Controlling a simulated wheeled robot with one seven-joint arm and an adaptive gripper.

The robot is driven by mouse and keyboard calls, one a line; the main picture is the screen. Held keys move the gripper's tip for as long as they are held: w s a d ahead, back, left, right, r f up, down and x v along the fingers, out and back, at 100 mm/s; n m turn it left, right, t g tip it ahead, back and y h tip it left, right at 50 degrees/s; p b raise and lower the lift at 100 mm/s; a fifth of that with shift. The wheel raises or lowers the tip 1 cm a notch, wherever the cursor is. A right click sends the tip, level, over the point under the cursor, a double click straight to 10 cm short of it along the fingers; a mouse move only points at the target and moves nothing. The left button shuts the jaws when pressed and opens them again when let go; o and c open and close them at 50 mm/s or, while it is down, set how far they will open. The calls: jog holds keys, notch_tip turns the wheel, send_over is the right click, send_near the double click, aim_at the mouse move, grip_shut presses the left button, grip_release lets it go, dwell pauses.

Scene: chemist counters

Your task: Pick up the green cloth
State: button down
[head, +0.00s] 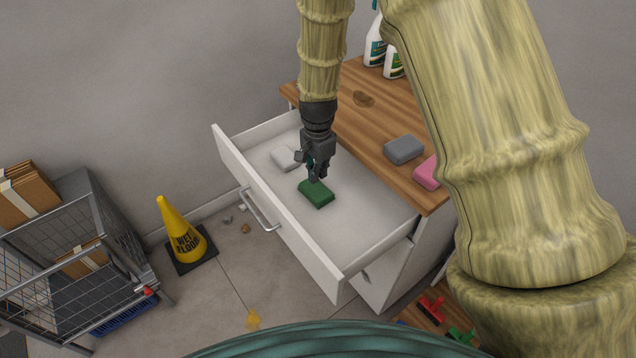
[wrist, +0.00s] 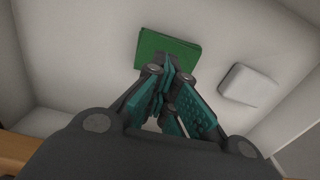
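The green cloth (head: 316,194) is a thick, block-shaped piece lying on the white floor of the open drawer (head: 352,225). In the wrist view the cloth (wrist: 170,47) lies just beyond my fingertips, which cover part of its near edge. My gripper (head: 315,178) points down into the drawer, over the cloth's back edge. In the wrist view my gripper's (wrist: 170,73) dark fingers with teal pads come together at the tips, and I see nothing held between them. Whether the tips touch the cloth is unclear.
A white block (head: 286,158) lies in the drawer behind the cloth, near my gripper. A grey sponge (head: 403,150), a pink sponge (head: 428,172) and spray bottles (head: 375,48) stand on the wooden counter (head: 345,118). A yellow wet-floor cone (head: 180,232) and a wire cart (head: 75,285) are left.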

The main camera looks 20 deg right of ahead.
jog(key=shift+r, duration=1.5)
jog(key=c, duration=2.2)
grip_release()
jog(key=o, duration=1.8)
jog(key=shift+c, duration=0.2)
jog(key=shift+r, duration=0.15)
